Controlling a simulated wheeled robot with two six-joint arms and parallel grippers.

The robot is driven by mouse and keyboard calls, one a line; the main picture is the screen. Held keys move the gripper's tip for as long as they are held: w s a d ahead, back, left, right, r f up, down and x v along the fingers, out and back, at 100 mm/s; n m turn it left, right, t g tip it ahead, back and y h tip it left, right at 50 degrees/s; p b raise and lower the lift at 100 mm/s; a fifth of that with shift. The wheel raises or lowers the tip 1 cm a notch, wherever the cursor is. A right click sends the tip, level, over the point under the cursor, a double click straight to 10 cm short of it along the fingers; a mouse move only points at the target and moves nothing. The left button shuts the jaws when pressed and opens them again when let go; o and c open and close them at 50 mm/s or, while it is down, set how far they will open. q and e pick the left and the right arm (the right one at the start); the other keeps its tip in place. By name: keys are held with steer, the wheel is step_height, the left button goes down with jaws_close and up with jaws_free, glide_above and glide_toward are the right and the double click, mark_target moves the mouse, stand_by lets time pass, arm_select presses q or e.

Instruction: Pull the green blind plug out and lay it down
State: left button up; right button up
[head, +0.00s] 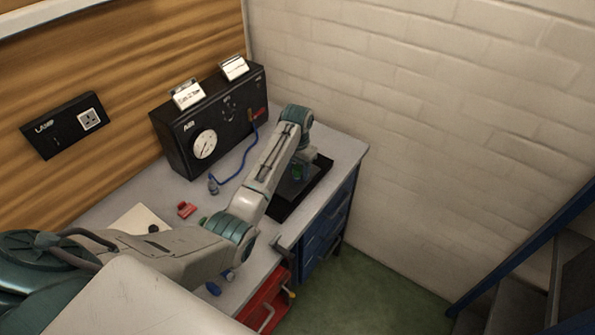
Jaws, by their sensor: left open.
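My left arm reaches from the lower left across the bench, its wrist turned down over a dark tray (318,181) at the bench's right end. My left gripper (301,170) is open, low over a dark block in the tray, and mostly hidden by the wrist. A small green spot (297,174) shows right at the fingers. It may be the green blind plug, but it is too small to tell, and I cannot tell whether the fingers touch it. My right gripper is not in view.
A black panel (178,138) with a gauge stands at the back, with a blue hose (240,169) running onto the bench (346,152). Small red parts (186,209) and a blue part (213,288) lie nearer. An open red drawer (266,303) sticks out in front.

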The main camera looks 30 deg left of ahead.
mark_target(297, 168)
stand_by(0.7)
arm_select(q)
jaws_close()
steer(key=shift+r, duration=3)
